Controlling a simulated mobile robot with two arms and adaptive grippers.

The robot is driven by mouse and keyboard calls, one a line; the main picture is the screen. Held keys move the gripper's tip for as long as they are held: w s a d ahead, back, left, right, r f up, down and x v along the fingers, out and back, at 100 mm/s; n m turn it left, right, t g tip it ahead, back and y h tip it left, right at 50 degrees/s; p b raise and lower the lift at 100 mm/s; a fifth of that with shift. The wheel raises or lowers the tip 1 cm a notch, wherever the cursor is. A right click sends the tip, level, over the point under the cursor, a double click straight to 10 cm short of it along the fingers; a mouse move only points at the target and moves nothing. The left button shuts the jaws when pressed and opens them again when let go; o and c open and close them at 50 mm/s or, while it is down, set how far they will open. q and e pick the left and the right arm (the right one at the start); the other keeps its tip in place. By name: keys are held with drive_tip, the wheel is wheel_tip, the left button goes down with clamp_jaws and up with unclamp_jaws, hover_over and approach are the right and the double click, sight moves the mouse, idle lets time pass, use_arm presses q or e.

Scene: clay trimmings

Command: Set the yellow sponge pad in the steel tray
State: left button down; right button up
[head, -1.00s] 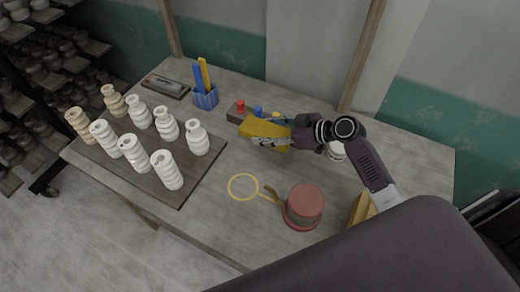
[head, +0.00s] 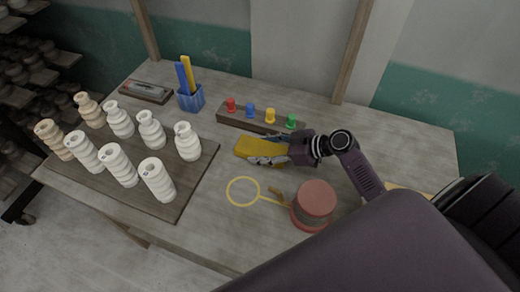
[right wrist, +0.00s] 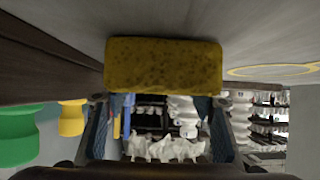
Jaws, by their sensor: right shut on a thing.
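The yellow sponge pad (head: 250,148) is held by my right gripper (head: 268,153) over the middle of the table, in front of the peg block. In the right wrist view the sponge (right wrist: 162,66) sits across the fingertips, its pitted face toward the camera. Its gap to the table is hard to judge. A shallow grey tray with a dark rim (head: 146,92) lies at the back left of the table, with a small reddish mark in it; it seems to be the steel tray. My left gripper is not in view.
A board (head: 179,205) with several pale vases stands at the left. A blue holder (head: 191,100) with upright sticks is near the tray. A dark block (head: 238,121) carries coloured pegs. A yellow hoop (head: 243,205) and red-lidded pot (head: 315,199) lie in front.

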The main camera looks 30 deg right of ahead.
drive_tip(key=shift+s+d, duration=0.15)
drive_tip(key=shift+s, duration=0.05)
drive_tip(key=shift+s+d+f, duration=0.1)
drive_tip(key=shift+f, duration=0.05)
drive_tip(key=o, duration=0.9)
drive_tip(key=shift+o, duration=1.4)
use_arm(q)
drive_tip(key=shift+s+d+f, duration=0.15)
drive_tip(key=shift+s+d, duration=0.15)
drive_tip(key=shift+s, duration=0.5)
use_arm(e)
drive_tip(key=shift+r, duration=0.2)
